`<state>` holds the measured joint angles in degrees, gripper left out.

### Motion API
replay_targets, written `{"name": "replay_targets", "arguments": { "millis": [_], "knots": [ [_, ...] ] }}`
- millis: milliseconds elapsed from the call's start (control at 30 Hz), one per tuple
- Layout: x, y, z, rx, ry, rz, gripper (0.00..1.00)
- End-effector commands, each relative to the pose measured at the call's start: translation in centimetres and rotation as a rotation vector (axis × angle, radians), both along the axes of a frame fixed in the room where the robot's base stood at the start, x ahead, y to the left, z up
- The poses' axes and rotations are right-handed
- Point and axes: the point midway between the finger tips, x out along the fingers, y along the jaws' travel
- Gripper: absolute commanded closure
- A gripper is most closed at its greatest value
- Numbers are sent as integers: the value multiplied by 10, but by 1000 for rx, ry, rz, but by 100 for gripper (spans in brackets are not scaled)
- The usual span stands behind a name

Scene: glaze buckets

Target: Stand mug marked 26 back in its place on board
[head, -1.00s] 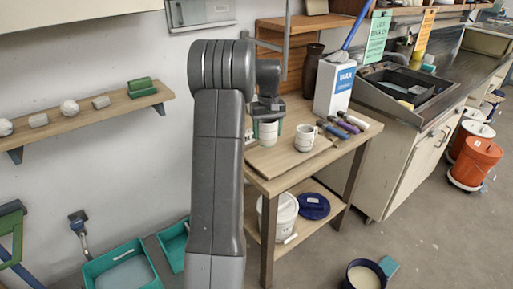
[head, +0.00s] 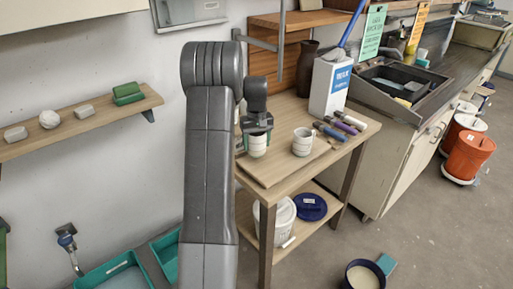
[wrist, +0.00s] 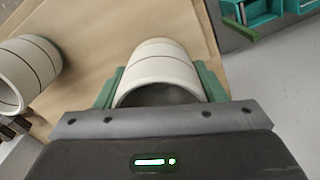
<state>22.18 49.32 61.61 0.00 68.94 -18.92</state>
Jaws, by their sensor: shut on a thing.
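My gripper (head: 257,137) is at the left end of the small wooden table and is shut on a white mug (head: 257,147) with dark bands. In the wrist view, green fingers clasp this mug (wrist: 160,68) from both sides, with its open rim towards me. The mug is over the wooden board (head: 285,160); I cannot tell if it touches it. A second white banded mug (head: 302,142) stands upright to the right, and it also shows in the wrist view (wrist: 28,68). No number is readable on either mug.
A blue and white box (head: 330,88), a brown vase (head: 306,68) and several markers or tools (head: 343,126) stand or lie on the table behind and right.

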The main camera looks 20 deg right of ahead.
Motion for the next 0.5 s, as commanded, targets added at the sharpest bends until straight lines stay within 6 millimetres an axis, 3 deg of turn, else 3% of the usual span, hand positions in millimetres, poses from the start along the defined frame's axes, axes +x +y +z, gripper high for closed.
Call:
{"name": "replay_targets", "arguments": {
  "millis": [200,500],
  "knots": [
    [0,0,-27,0,2,0,68],
    [0,0,-31,0,0,0,68]
  ]
}}
